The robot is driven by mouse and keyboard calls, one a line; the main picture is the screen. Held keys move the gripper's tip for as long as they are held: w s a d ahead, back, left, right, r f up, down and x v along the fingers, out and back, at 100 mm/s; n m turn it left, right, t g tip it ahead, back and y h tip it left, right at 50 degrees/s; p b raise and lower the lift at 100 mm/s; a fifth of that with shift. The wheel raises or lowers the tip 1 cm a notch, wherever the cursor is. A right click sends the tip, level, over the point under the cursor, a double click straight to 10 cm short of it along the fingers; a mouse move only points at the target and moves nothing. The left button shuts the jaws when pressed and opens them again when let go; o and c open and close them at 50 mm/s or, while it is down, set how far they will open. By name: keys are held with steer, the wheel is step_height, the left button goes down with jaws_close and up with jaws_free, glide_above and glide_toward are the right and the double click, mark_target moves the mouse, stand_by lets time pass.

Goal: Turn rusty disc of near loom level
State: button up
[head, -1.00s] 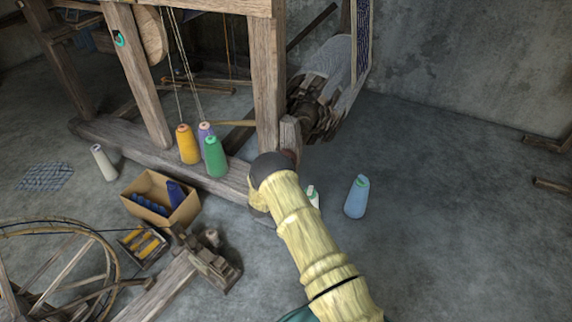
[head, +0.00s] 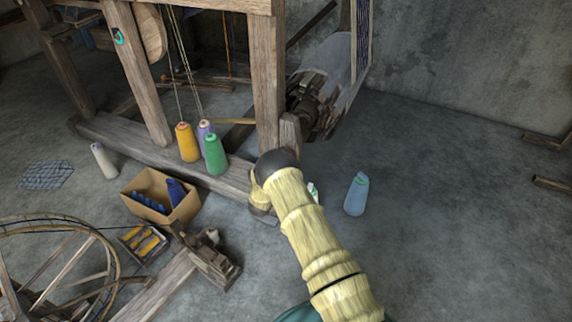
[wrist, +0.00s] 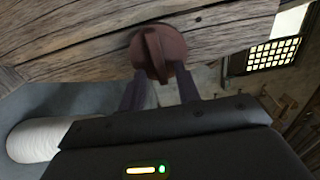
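The rusty disc (wrist: 154,52) shows in the wrist view against a wooden beam of the loom. It is reddish brown, with a raised ridge across its face standing close to upright in the picture. My gripper (wrist: 160,72) is open, with its two dark fingers apart at the disc's lower left and lower right. I cannot tell whether the fingers touch it. In the head view my arm covers the gripper, and I cannot make out the disc. The near loom (head: 268,85) stands behind my arm, with a rolled cloth (head: 343,65) at its right end.
Orange (head: 187,143), purple and green (head: 215,155) thread cones stand by the loom's base beam. A cardboard box (head: 183,212) and a spinning wheel (head: 105,255) are at the lower left.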

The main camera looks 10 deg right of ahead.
steer(key=shift+r, duration=0.1)
steer(key=p+v, duration=0.6)
steer(key=v, duration=1.1)
steer(key=shift+s+a+p, duration=0.15)
steer(key=shift+p, duration=0.25)
